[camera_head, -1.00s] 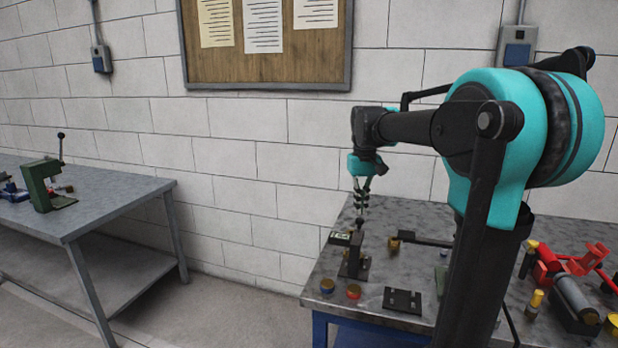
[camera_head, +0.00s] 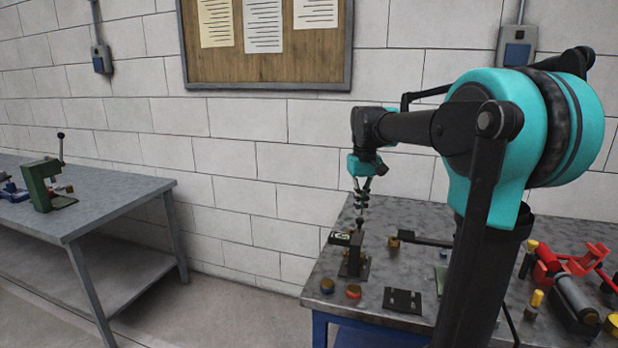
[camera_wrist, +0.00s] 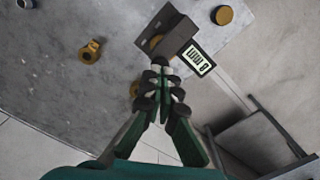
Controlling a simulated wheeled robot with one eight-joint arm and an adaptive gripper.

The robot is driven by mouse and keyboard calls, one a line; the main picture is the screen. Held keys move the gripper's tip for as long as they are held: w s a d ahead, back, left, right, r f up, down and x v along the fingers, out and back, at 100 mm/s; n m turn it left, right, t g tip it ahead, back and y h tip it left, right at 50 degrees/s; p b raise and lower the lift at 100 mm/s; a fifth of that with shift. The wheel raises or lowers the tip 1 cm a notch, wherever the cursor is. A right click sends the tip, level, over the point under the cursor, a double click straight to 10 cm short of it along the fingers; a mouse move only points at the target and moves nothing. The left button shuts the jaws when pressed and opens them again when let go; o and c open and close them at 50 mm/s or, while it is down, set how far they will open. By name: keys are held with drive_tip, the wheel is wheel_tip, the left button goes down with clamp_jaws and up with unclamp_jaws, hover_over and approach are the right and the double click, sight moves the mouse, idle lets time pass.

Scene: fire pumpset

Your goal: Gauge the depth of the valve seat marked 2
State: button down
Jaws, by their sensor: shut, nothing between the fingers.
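A dark upright gauge-like device (camera_head: 353,262) stands near the left edge of the right-hand bench, with a small lit display (camera_head: 340,238) at its top left. In the wrist view the device (camera_wrist: 178,38) lies just past the fingertips, and its display (camera_wrist: 198,60) reads sideways, apparently a digit and "mm". My gripper (camera_head: 361,207) points down above a round dark knob (camera_head: 361,220) on the device. In the wrist view my gripper (camera_wrist: 162,68) is shut and empty; whether it touches the knob is unclear. I cannot make out a valve seat marked 2.
Two small brass-topped pieces, one blue-sided (camera_head: 327,286) and one red-sided (camera_head: 353,292), stand near the bench front. A black plate (camera_head: 402,300) lies beside them. Red tools (camera_head: 585,262) crowd the right. A second bench (camera_head: 110,205) stands left, beyond a floor gap.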

drive_tip(key=shift+f, duration=0.25)
idle(0.3)
drive_tip(key=shift+f, duration=0.75)
drive_tip(key=shift+s+f, duration=0.1)
idle(0.8)
drive_tip(key=shift+r, duration=3.6)
